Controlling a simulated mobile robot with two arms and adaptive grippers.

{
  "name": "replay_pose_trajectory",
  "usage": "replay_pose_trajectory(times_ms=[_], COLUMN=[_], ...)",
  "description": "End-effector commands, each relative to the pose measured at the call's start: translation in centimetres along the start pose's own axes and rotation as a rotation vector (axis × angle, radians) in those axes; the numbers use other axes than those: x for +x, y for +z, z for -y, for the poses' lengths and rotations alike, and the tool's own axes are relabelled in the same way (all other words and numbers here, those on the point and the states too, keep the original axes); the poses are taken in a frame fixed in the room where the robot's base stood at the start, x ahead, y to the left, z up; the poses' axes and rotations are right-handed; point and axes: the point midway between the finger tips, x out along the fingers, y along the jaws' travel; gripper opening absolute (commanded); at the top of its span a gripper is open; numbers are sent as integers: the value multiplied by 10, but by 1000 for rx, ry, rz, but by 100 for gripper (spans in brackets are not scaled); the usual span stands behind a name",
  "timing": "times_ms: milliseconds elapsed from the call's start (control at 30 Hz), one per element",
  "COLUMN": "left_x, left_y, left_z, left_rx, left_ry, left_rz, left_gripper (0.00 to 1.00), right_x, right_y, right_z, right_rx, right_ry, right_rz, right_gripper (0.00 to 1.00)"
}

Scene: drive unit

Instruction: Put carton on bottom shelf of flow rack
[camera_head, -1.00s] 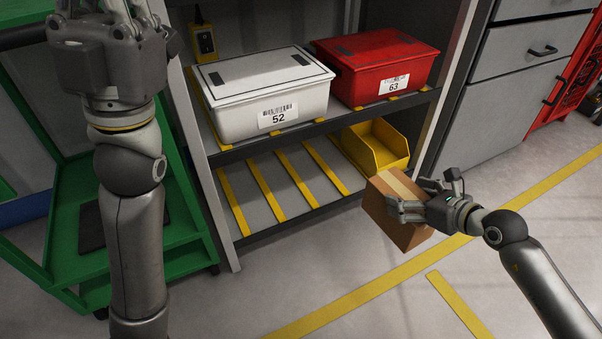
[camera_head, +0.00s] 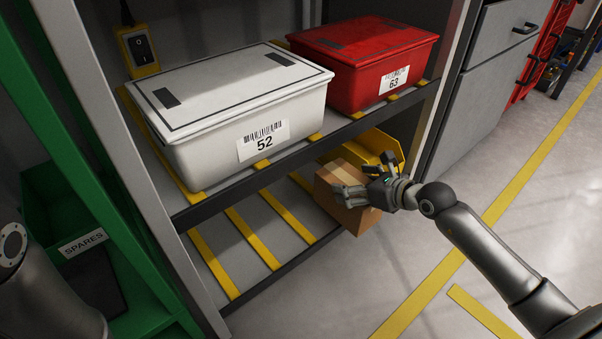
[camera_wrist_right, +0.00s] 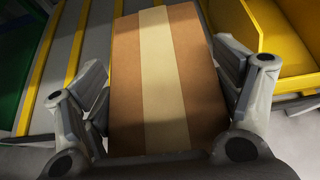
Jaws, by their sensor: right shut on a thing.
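A brown carton (camera_head: 345,207) with a pale tape strip is held by my right gripper (camera_head: 362,190), at the front edge of the bottom shelf (camera_head: 262,236) of the flow rack. In the right wrist view the carton (camera_wrist_right: 165,75) sits between the two fingers of the right gripper (camera_wrist_right: 160,120), which are shut on it. Its far end reaches over the shelf's yellow strips; whether it touches the shelf I cannot tell. My left arm shows only in part at the lower left, and its gripper is out of view.
A yellow bin (camera_head: 372,146) stands on the bottom shelf at the right, close to the carton. The shelf left of the carton is empty. Above are a white box 52 (camera_head: 215,125) and a red box 63 (camera_head: 350,75). A green cart (camera_head: 75,150) stands at the left.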

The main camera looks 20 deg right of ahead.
Motion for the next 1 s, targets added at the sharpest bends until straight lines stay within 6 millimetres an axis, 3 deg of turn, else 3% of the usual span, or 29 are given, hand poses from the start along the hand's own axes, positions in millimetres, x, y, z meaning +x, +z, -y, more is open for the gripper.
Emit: replay_pose_trajectory(times_ms=[800, 1000], left_x=[-51, -61], left_y=[-19, -22], left_z=[-11, -13], left_rx=[1, 1], left_ry=[3, 3], left_rz=[-4, -4], left_gripper=[0, 0], right_x=[120, 138], right_y=[66, 77], right_z=[-1, 0], right_rx=[-1, -2], right_ry=[1, -1], right_rz=[10, 7], right_gripper=[15, 15])
